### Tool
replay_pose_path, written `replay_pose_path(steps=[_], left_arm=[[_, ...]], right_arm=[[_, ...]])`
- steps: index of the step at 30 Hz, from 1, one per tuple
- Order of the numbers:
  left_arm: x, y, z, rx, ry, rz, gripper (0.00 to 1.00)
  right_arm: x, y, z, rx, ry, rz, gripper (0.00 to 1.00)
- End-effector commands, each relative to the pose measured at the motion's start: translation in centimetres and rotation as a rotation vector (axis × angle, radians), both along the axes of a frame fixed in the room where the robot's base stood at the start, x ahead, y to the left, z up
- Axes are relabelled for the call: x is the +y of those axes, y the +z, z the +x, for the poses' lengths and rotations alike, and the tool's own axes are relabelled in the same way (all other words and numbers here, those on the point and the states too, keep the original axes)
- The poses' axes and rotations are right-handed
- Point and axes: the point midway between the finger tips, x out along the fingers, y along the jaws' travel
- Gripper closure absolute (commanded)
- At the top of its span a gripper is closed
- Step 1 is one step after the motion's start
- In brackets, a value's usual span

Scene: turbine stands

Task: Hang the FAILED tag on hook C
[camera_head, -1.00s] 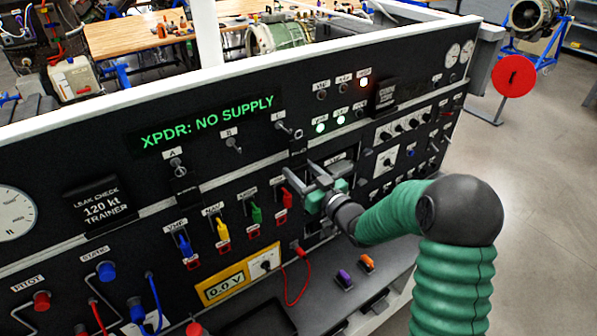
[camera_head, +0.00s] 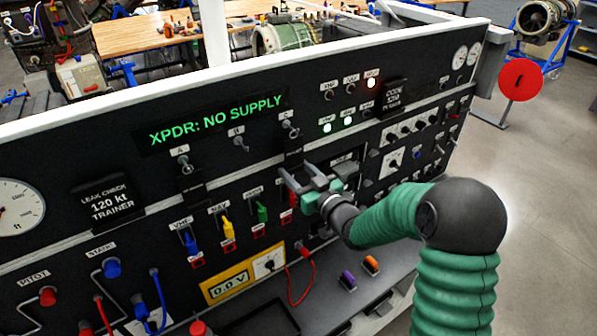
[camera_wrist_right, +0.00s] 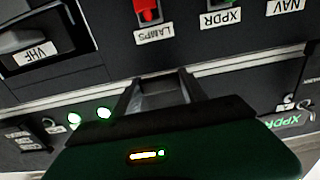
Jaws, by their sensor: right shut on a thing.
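Hook C (camera_head: 293,131) is a small metal hook on the black panel, under its white C label. My right gripper (camera_head: 296,178) is just below hook C, in front of the panel. It is shut on a small dark tag (camera_head: 291,157), which shows between the fingertips and the hook. The tag's writing is too small to read. I cannot tell whether the tag touches hook C. In the right wrist view, the fingers (camera_wrist_right: 162,88) are spaced apart around a grey-black piece, with the panel beyond. My left gripper is not in view.
Hooks A (camera_head: 184,161) and B (camera_head: 239,143) are to the left. A dark plate (camera_head: 190,188) is under A. The green XPDR: NO SUPPLY display (camera_head: 215,122) is above them. Coloured switches (camera_head: 228,228) line the panel below. A grey shelf (camera_head: 335,292) holds purple and orange pieces.

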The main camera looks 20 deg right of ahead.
Motion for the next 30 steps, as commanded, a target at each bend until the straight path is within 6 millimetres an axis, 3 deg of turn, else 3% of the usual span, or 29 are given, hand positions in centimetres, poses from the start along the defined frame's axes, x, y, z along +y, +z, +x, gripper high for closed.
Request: replay_pose_path(steps=[10, 11, 16, 22, 24, 30], left_arm=[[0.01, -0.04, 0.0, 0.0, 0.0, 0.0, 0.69], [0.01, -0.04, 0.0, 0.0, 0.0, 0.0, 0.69], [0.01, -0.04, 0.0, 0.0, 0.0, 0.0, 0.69], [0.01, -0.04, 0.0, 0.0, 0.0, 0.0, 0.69], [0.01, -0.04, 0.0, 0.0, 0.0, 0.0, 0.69], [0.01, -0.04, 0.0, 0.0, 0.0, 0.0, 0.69]], right_arm=[[-0.1, 0.0, 0.09, -0.001, 0.001, 0.0, 1.0], [-0.09, -0.01, 0.09, 0.0, 0.001, 0.0, 0.46], [-0.09, -0.01, 0.08, 0.0, 0.001, 0.0, 0.25], [-0.09, -0.01, 0.08, 0.0, 0.001, 0.001, 0.25], [-0.1, -0.02, 0.08, 0.0, 0.001, 0.001, 0.18], [-0.1, -0.02, 0.09, 0.0, 0.001, 0.001, 0.17]])
